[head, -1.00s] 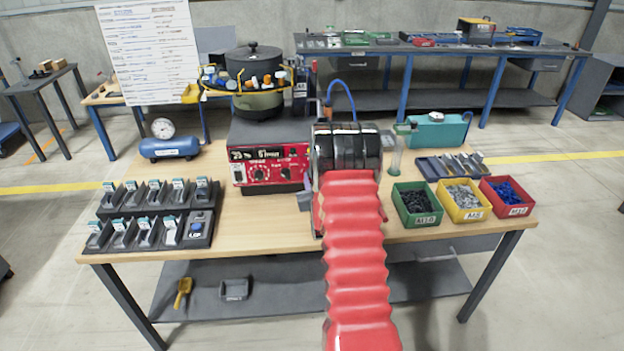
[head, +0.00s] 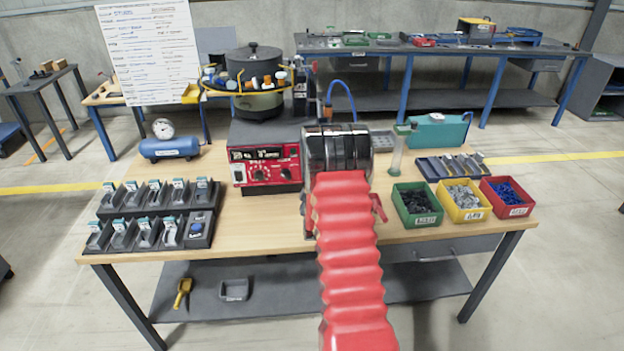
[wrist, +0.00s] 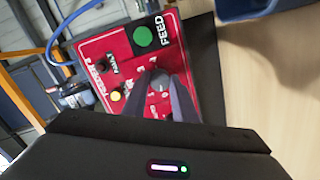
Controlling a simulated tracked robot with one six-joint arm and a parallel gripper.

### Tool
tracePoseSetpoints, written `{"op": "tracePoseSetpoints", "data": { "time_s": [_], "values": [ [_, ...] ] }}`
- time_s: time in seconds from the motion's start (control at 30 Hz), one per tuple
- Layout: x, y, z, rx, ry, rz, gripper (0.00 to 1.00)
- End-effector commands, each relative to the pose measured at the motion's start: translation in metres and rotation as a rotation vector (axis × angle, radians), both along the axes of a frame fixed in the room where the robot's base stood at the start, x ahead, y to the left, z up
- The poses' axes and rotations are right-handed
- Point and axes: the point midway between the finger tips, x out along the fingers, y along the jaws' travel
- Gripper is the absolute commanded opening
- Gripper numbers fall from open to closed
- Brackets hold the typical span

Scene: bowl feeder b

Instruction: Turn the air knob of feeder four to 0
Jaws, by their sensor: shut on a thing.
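In the wrist view a tilted red control panel (wrist: 127,50) carries a green button marked FEED (wrist: 143,36), a small yellow light (wrist: 115,95) and a label that seems to read FEEDER 4 (wrist: 98,86). My gripper (wrist: 160,78) has its two grey fingers on either side of a pale round knob (wrist: 158,86) on this panel and is shut on it. The knob's own lettering and scale are mostly hidden by the fingers, so I cannot read its setting. In the head view my arm hides the gripper and this knob.
A red-fronted controller (head: 263,172) with displays and dials stands left of my arm, before the feeder bowl (head: 254,62). Green, yellow and red bins (head: 507,198) stand right. A stand of small holders (head: 160,208) and a blue tank (head: 170,147) are left.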

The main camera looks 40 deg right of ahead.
Motion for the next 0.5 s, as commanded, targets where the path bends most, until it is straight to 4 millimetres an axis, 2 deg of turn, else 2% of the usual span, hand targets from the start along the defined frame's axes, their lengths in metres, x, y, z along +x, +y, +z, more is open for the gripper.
{"op": "tracePoseSetpoints", "data": {
  "time_s": [0.03,0.2,0.5],
  "values": [
    [0.0049,0.0049,0.0016,-0.031,0.016,0.013,0.03],
    [0.0051,0.0054,0.0012,-0.109,0.070,0.014,0.03],
    [0.0050,0.0060,0.0003,-0.167,0.112,0.015,0.03]
  ]
}}
